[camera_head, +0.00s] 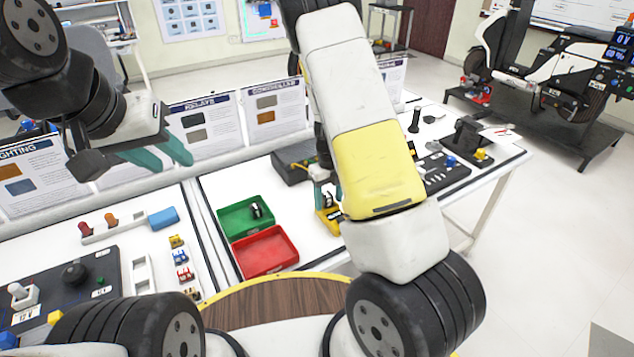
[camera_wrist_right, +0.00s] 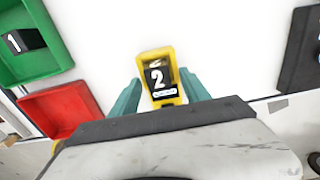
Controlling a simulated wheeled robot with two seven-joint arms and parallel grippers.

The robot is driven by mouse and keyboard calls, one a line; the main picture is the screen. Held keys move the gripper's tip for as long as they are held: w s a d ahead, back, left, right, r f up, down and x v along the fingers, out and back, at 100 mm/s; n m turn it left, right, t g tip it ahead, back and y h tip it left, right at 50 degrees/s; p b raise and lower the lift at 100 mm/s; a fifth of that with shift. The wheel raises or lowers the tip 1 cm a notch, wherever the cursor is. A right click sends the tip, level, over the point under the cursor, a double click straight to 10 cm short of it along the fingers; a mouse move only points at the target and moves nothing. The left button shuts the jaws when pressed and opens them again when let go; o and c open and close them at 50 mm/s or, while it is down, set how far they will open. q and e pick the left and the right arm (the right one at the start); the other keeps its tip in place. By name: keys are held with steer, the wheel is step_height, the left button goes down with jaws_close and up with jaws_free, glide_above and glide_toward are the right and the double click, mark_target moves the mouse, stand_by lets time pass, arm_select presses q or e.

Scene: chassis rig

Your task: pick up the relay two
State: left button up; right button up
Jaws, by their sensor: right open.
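Relay two is a black block marked "2" in a yellow holder. It stands on the white table and shows in the right wrist view (camera_wrist_right: 160,76). In the head view only part of its yellow holder (camera_head: 329,220) shows below my right gripper. My right gripper (camera_wrist_right: 161,92) is open, with one teal finger on each side of the yellow holder; I cannot tell whether they touch it. In the head view my right arm hides much of this gripper (camera_head: 325,190). My left gripper (camera_head: 174,160) is open and empty, raised over the table's left part.
A green tray (camera_head: 232,222) holds a black relay marked "1" (camera_wrist_right: 24,41). A red tray (camera_head: 262,252) beside it is empty. A dark box (camera_head: 292,162) stands behind the right gripper. Printed panels (camera_head: 275,108) line the table's back.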

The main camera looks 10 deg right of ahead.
jaws_close()
